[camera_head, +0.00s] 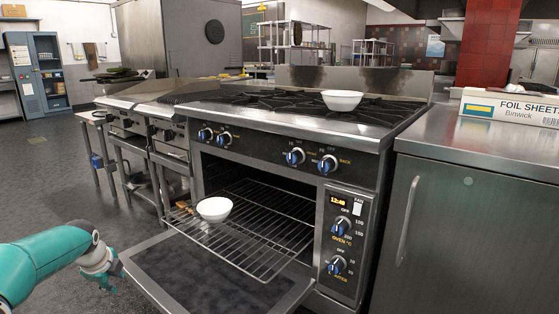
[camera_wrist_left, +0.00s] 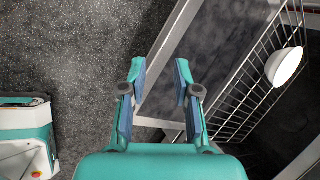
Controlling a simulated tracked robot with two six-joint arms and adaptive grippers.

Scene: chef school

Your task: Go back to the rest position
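My left gripper (camera_head: 112,272) is at the lower left of the head view, beside the open oven door (camera_head: 205,280). In the left wrist view its two fingers (camera_wrist_left: 158,72) stand apart with nothing between them, above the floor and the door's edge. My right gripper is in neither view. A white bowl (camera_head: 214,209) sits on the left part of the pulled-out oven rack (camera_head: 262,240). It also shows at the right of the left wrist view (camera_wrist_left: 284,66). A second white bowl (camera_head: 342,100) stands on the stove top.
The oven door is folded down and the rack juts out over it. A steel cabinet (camera_head: 470,220) with a foil box (camera_head: 510,106) on top stands at the right. Dark floor (camera_head: 50,180) lies open at the left.

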